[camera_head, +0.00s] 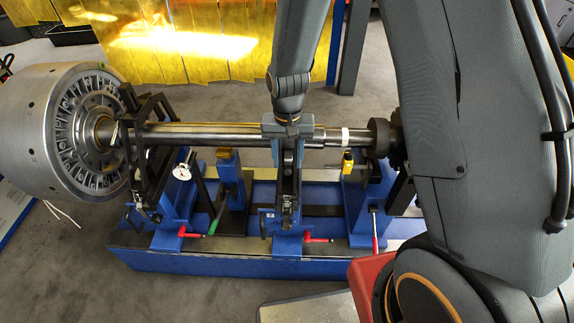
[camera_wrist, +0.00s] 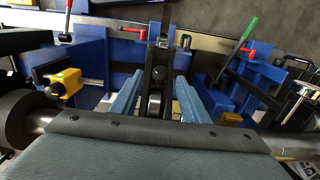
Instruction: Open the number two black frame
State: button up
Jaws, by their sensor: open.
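The middle black frame (camera_head: 287,185), which I take to be number two, stands upright on a blue support under the long steel shaft (camera_head: 215,134). I cannot read a number on it. My gripper (camera_head: 288,150) is above the shaft, pointing down at this frame. In the wrist view its two light-blue fingers (camera_wrist: 158,80) are open, one on each side of the black frame's upper part (camera_wrist: 156,95). Contact with the frame cannot be told. A small metal latch (camera_wrist: 160,43) shows at the frame's front side. The frame looks closed.
Another black frame (camera_head: 140,150) stands left, beside the large silver rotor (camera_head: 45,130). A dial gauge (camera_head: 181,172) and red-handled levers (camera_head: 318,239) stick out. A yellow sensor (camera_head: 347,163) is right of the middle frame. The blue base (camera_head: 200,264) lies below.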

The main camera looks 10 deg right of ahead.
aim_at(287, 168)
jog(key=shift+f, duration=1.75)
grip_shut()
